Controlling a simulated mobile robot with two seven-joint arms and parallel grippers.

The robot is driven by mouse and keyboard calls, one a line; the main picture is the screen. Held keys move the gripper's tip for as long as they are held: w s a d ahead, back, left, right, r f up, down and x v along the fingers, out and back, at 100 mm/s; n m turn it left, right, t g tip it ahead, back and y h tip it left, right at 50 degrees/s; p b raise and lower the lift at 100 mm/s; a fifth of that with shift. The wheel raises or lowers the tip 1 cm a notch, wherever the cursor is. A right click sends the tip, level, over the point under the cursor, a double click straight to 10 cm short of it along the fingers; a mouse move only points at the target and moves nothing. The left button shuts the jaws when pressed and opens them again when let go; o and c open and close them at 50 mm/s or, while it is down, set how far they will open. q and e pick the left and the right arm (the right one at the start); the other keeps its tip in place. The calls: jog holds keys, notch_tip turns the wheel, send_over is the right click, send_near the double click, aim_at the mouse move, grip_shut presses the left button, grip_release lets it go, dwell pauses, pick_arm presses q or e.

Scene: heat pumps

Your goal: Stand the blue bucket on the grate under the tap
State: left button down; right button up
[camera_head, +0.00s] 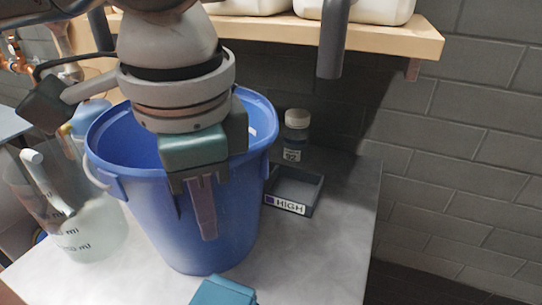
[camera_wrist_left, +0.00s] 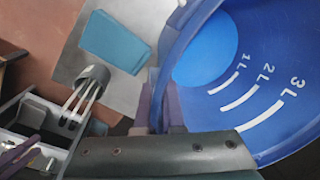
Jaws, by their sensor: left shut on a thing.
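The blue bucket (camera_head: 207,235) is upright over the grey worktop, with its mouth open upward. I cannot tell whether its base touches the worktop. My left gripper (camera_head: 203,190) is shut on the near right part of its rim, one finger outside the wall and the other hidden. In the left wrist view my left gripper (camera_wrist_left: 166,112) grips the bucket wall, and the inside of the bucket (camera_wrist_left: 225,85) shows white 1L, 2L and 3L marks and no visible contents. I cannot make out the tap or the grate. My right gripper is not in view.
A clear measuring jug (camera_head: 85,235) stands close left of the bucket. A dark tray labelled HIGH (camera_head: 300,188) and a small jar (camera_head: 295,135) are to its right. A teal block (camera_head: 222,292) lies in front. A wooden shelf (camera_head: 395,42) overhangs behind. The worktop's front right is clear.

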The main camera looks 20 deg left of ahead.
pick_arm(q)
jog(key=c, duration=1.5)
grip_release()
jog(key=shift+f, duration=0.1)
jog(key=o, duration=0.5)
